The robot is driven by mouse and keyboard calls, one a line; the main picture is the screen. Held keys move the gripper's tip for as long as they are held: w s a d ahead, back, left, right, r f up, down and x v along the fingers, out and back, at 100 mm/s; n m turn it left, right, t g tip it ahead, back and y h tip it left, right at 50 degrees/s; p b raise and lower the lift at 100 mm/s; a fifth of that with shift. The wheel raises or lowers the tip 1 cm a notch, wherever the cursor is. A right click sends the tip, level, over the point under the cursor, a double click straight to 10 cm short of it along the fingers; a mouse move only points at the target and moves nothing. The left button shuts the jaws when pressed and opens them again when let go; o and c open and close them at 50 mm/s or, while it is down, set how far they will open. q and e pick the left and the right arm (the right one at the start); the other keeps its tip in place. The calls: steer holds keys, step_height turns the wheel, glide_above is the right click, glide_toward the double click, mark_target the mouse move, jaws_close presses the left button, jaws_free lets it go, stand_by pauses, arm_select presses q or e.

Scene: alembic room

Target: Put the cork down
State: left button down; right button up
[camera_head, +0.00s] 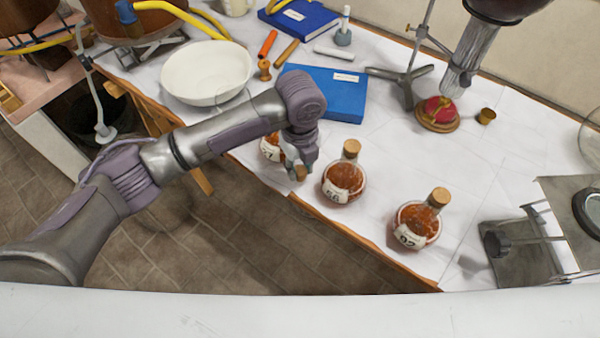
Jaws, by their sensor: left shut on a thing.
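My left arm reaches in from the left, and its gripper (299,157) points down at the front edge of the white table (300,208). It is shut on a small brown cork (300,173), held at the fingertips close to the table edge. I cannot tell if the cork touches the tabletop. A round flask of orange-brown content (270,148) stands just left of the gripper, its upper part hidden behind the gripper and arm. My right gripper is not in view.
Two labelled flasks with corks, one in the middle (343,182) and one to the right (417,224), stand near the front edge. A blue book (335,97) lies behind the gripper. A white bowl (205,72) is at back left. The table between the right flask and the burner (437,112) is clear.

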mark_target(300, 170)
arm_select(q)
steer(key=shift+f, duration=1.5)
steer(key=shift+f, duration=0.15)
steer(key=c, duration=0.8)
jaws_free()
steer(key=shift+c, duration=0.2)
step_height(300, 170, up, 12)
steer(key=shift+r, duration=0.2)
